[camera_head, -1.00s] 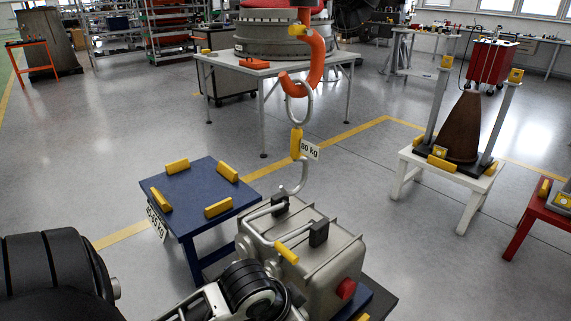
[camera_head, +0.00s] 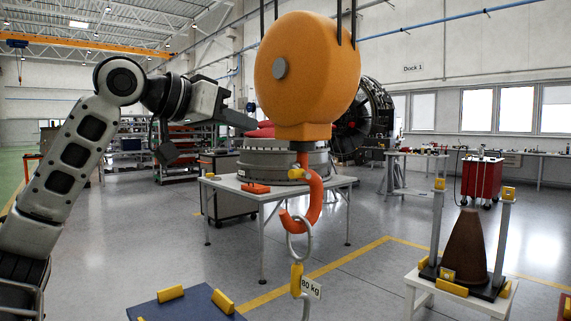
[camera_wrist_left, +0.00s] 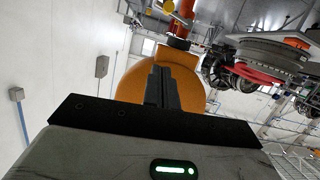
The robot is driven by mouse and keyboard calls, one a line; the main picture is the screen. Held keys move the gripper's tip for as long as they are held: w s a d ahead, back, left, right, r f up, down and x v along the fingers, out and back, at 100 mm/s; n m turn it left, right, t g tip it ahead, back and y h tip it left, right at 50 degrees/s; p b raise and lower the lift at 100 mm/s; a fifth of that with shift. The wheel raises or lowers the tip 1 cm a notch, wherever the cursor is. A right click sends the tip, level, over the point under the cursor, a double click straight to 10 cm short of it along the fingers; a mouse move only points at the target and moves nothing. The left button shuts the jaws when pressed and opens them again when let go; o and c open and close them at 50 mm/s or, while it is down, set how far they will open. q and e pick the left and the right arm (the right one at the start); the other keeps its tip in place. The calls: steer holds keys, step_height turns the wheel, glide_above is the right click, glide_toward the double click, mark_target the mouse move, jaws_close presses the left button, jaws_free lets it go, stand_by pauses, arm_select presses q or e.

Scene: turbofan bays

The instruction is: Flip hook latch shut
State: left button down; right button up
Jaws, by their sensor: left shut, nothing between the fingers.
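The red-orange crane hook (camera_head: 316,205) hangs below a big orange hoist body (camera_head: 312,75). Its yellow latch (camera_head: 296,174) juts left from the upper shank, apart from the hook's tip, so the mouth looks open. A steel ring (camera_head: 298,240) hangs in the hook. My left gripper (camera_head: 250,124) is shut and empty, beside the hoist body's lower left, above and left of the latch. In the left wrist view its closed fingers (camera_wrist_left: 162,88) stand before the orange hoist; the hook (camera_wrist_left: 184,20) and yellow latch (camera_wrist_left: 169,6) show at the top. My right gripper is out of view.
A yellow link with an 80 kg tag (camera_head: 311,288) hangs under the ring. A white table (camera_head: 270,190) with a large grey engine part stands behind the hook. A blue stand (camera_head: 185,308) is below, and a brown cone on a white stand (camera_head: 463,250) is at right.

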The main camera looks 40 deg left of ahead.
mark_target(297, 171)
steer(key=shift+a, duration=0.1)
